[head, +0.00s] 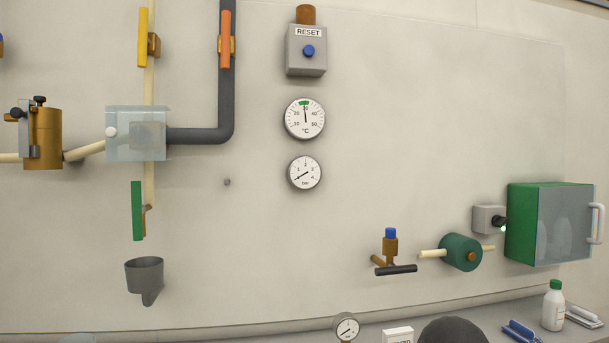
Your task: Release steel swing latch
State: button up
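A brass cylinder (45,140) is mounted on the wall at the far left, in line with a cream pipe. A narrow upright steel piece (26,135), which looks like the swing latch, lies against the cylinder's left side. Black knobs (40,101) sit at its top and upper left. I cannot tell for sure whether the latch is fastened. My gripper does not show in the head view, and nothing is seen touching the latch.
A clear box (120,145) covers pipework right of the cylinder. Colored lever handles, a grey funnel (145,275), two dials and a RESET box (306,50) are on the wall. A green cabinet (520,222) hangs at right. A counter (480,316) holds a white bottle (553,308).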

aim_at(22, 112)
jog(key=u, duration=2.9)
jog(key=k, duration=0.6)
jog(key=z, duration=1.5)
jog(key=i, duration=0.15)
jog(key=u, duration=0.2)
